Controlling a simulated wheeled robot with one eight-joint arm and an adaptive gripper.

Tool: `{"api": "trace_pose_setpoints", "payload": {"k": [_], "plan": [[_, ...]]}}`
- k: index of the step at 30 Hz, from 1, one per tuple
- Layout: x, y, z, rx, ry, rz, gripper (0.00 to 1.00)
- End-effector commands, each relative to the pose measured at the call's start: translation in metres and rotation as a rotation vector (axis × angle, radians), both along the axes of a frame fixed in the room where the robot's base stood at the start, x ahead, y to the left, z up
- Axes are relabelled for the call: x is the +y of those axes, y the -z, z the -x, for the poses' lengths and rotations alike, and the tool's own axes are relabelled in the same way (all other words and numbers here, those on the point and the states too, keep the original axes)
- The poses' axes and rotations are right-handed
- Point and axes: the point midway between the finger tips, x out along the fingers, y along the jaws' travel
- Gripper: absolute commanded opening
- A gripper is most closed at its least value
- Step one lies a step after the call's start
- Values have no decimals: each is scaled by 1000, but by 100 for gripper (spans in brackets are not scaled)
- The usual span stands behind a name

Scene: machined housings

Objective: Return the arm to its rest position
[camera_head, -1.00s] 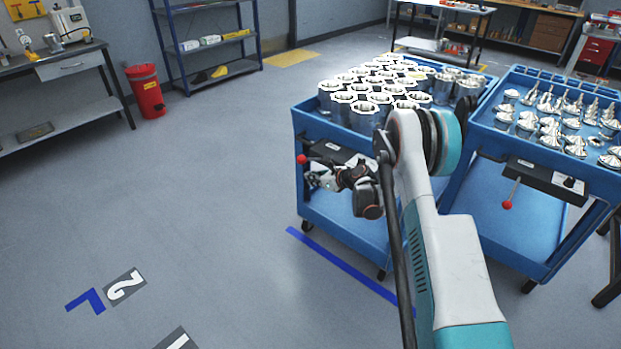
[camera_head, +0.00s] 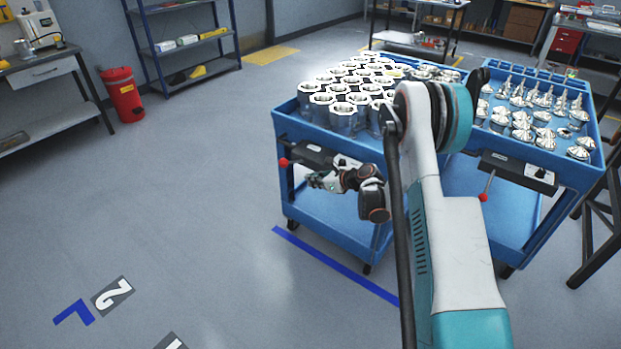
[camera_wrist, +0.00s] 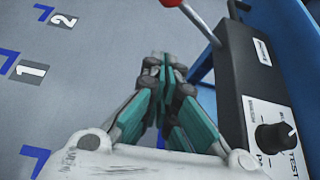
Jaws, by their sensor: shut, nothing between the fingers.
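My gripper (camera_head: 318,181) shows in the head view in front of the near side of the left blue cart. In the wrist view my gripper (camera_wrist: 160,65) has its two teal-padded fingers brought together, with nothing between them. It points down over the grey floor, close beside the cart's dark control box (camera_wrist: 262,90). My white and teal arm stands in the right half of the head view and hides part of both carts.
The left blue cart (camera_head: 345,212) carries several machined housings (camera_head: 342,115). The right blue cart (camera_head: 520,222) holds several shiny conical parts (camera_head: 525,115). A red-knobbed lever (camera_wrist: 172,3) is near my fingers. A red bin (camera_head: 122,95) stands far left; the floor at left is open.

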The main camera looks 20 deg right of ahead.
Motion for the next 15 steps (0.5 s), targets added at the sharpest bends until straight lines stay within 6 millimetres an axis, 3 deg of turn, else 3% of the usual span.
{"api": "trace_pose_setpoints", "payload": {"k": [8,11,15], "plan": [[2,-10,1,-8,-15,30,0],[7,-31,5,-28,-52,98,0],[19,-74,17,-72,-140,252,0]]}}
